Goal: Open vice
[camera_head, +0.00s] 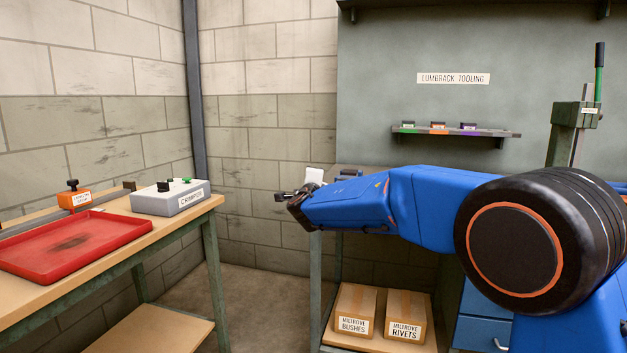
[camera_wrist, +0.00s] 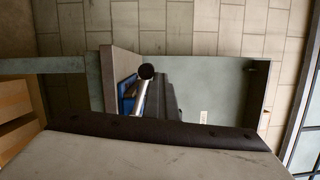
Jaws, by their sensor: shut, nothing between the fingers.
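The vice shows only in part.
A wooden bench at left holds a red tray (camera_head: 40,262), a grey crimper box (camera_head: 170,201) and an orange block (camera_head: 75,199). Two cartons (camera_head: 380,312) sit on the shelf below the vice bench. A green lever press (camera_head: 575,115) stands at right. Floor between the benches is clear.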

